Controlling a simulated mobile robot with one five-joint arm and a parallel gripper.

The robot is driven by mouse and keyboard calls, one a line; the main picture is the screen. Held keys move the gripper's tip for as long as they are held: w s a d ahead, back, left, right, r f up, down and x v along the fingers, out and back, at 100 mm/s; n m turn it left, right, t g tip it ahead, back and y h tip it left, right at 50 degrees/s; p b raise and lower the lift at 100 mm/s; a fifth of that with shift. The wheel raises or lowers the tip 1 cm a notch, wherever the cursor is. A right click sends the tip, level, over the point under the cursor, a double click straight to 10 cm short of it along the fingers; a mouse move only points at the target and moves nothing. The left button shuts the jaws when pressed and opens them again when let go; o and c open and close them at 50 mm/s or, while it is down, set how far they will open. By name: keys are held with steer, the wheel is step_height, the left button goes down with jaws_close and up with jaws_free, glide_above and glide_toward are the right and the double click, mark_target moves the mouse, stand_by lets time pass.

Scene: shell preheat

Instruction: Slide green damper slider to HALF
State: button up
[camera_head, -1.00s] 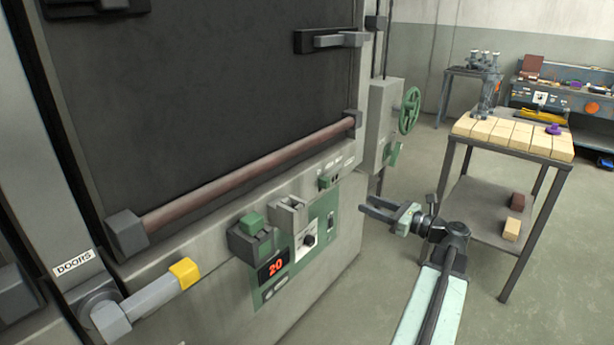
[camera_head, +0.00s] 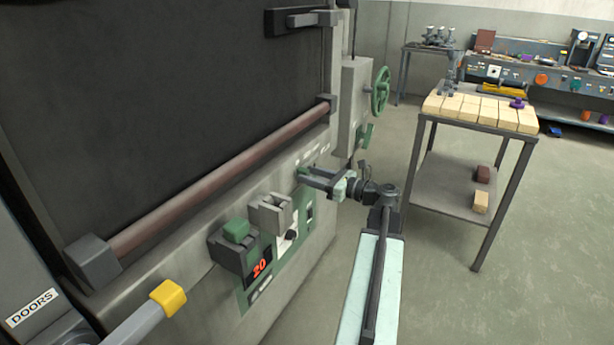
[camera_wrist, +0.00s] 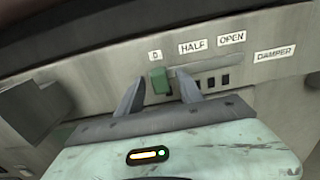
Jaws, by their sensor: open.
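The green damper slider (camera_wrist: 160,81) shows in the wrist view below the label that looks like "0", at the left end of its slot. The HALF label (camera_wrist: 193,47) is to its right, with the OPEN and DAMPER labels further right. My gripper (camera_wrist: 160,92) is open, with one finger on each side of the slider. I cannot tell whether either finger touches it. In the head view my gripper (camera_head: 311,180) is up against the furnace's front panel and largely covers the slider.
A green control panel (camera_head: 285,263) with a red "20" display is left of my gripper. A brown bar (camera_head: 225,185) runs above it. A green handwheel (camera_head: 381,91) and a table with pale bricks (camera_head: 470,108) are to the right. Open floor lies between.

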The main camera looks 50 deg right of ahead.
steer(key=shift+w+a, duration=0.1)
steer(key=shift+w, duration=0.25)
jaws_close()
steer(key=shift+s, duration=0.1)
stand_by(1.1)
